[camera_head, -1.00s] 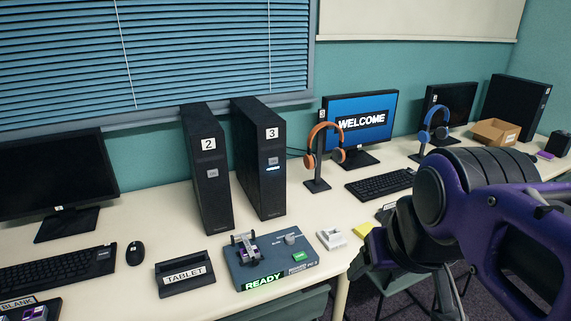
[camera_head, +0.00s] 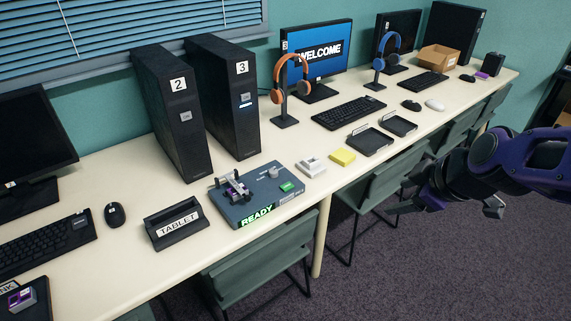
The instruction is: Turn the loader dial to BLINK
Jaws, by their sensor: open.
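The loader (camera_head: 240,213) is a blue-grey box on the table, with a lit READY display on its front, a green button and a small wheeled device on its left part. Its dial (camera_head: 273,172) is a small grey knob on the top, toward the back. The dial's setting is too small to read. My gripper (camera_head: 445,208) is at the right, over the floor in front of the table, well apart from the loader. It is open and I see nothing in it.
Computer towers (camera_head: 171,112) stand behind the loader, and a TABLET stand (camera_head: 175,225) is at its left. A grey-white block (camera_head: 311,166) and a yellow pad (camera_head: 343,157) lie to its right. Chairs (camera_head: 258,257) stand at the table's front edge. Carpet in front is free.

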